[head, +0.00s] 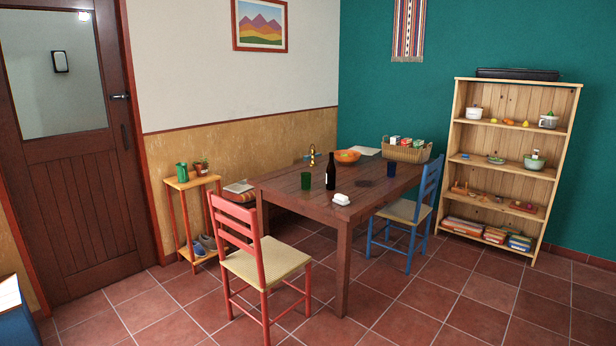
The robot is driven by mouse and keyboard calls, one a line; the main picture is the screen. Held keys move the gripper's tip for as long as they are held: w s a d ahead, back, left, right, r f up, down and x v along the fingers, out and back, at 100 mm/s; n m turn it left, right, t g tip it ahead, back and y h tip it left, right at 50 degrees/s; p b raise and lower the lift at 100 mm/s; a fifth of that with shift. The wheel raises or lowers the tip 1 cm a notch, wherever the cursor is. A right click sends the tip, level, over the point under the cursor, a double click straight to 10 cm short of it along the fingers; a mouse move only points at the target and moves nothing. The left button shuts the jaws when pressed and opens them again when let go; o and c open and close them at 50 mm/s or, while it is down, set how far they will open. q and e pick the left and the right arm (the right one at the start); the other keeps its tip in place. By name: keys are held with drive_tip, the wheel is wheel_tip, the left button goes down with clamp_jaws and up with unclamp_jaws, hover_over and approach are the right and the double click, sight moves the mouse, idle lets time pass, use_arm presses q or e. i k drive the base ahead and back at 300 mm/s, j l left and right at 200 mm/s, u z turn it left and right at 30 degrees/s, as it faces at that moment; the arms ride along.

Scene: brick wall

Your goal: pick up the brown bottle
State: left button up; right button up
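A dark bottle (330,172) stands upright on the wooden table (285,190), near the table's middle. It looks almost black with a light label, and I cannot clearly make out brown. No other bottle is plain to see. Neither of my grippers shows in the head view.
Near the bottle are a green cup (306,180), a white butter dish (341,199), an orange bowl (347,156) and a basket (405,152). A red chair (262,262) and a blue chair (408,212) flank the table. A shelf (460,130) stands right. Front floor is open.

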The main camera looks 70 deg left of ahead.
sight(331, 171)
drive_tip(key=u, duration=2.15)
